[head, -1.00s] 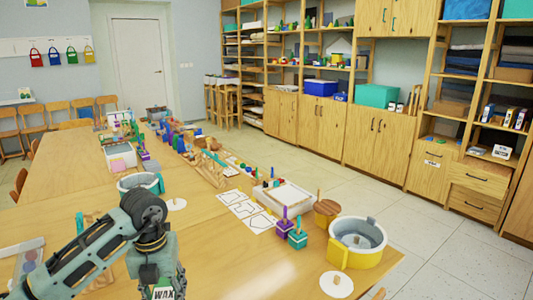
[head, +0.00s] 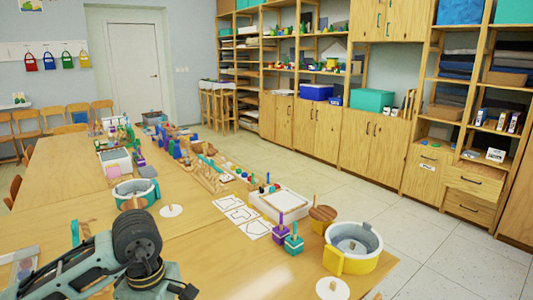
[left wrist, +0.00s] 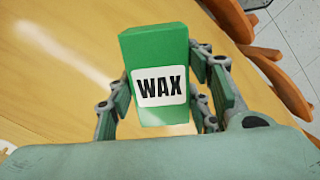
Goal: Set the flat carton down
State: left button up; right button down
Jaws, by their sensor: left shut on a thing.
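The flat carton (left wrist: 158,55) is green with a white label reading WAX. In the left wrist view it stands between the fingers of my left gripper (left wrist: 160,98), which is shut on it. Bare wooden tabletop shows beyond it; I cannot tell whether the carton touches the table. In the head view my left arm reaches in at the bottom left, and the carton is not visible there. My right gripper is in neither view.
The long wooden table (head: 215,265) has bare room right of my left arm. A yellow-and-grey tub (head: 352,245), a purple and a teal block (head: 294,243) with pegs, a white tray (head: 280,204) and outline sheets (head: 241,214) stand beyond. Chairs (left wrist: 268,68) edge the table.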

pick_arm(q)
jog(key=s+d+m, duration=0.1)
jog(key=s+m, duration=0.7)
jog(key=m, duration=0.8)
jog(key=shift+s+d+r+m+p, duration=0.2)
jog(key=shift+s+r+m+p, duration=0.15)
jog(key=shift+s+m, duration=0.05)
